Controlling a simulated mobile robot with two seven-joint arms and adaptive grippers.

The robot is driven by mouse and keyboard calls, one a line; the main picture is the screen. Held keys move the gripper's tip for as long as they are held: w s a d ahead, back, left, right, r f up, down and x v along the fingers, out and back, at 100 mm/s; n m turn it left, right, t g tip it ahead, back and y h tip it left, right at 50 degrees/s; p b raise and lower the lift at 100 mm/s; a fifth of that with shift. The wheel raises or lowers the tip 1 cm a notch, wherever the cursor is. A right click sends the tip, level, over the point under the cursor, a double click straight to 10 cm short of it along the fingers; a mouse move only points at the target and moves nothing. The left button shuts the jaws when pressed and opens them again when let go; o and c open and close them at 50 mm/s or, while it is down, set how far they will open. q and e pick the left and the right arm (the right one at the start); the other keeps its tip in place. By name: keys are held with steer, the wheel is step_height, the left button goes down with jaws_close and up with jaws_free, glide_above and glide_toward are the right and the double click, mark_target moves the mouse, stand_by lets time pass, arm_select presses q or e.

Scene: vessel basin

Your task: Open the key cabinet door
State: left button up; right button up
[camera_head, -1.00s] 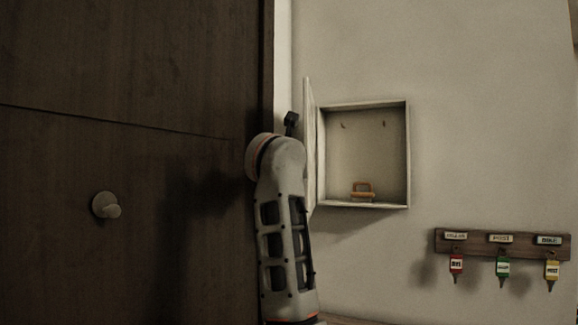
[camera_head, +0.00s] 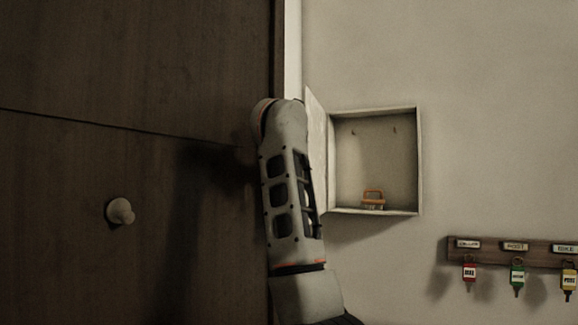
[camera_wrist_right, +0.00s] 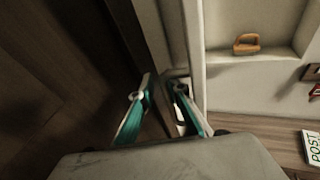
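The key cabinet (camera_head: 420,160) hangs on the pale wall in the head view. Its door (camera_head: 317,150) stands open, swung out to the left with its inner face showing. Hooks and an orange object (camera_head: 373,197) are inside. My right arm rises just left of the door and covers part of it; its gripper is hidden in that view. In the right wrist view my right gripper (camera_wrist_right: 164,84) has its teal fingers apart, with nothing visible held between them. The fingertips are beside a pale upright edge; contact cannot be told. My left gripper is out of view.
A dark wooden door with a round knob (camera_head: 120,211) fills the left, close to my arm. A key rack (camera_head: 510,253) with red, green and yellow tagged keys is at lower right. The wall between cabinet and rack is clear.

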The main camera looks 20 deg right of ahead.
steer(key=shift+s+d+r, duration=0.2)
steer(key=shift+r, duration=0.45)
steer(key=shift+s+a, duration=0.1)
steer(key=shift+s, duration=0.05)
steer(key=s+a+f, duration=0.1)
steer(key=s+a, duration=0.1)
steer(key=a, duration=0.7)
steer(key=shift+s+f, duration=0.2)
steer(key=shift+f, duration=0.05)
steer(key=shift+d, duration=0.1)
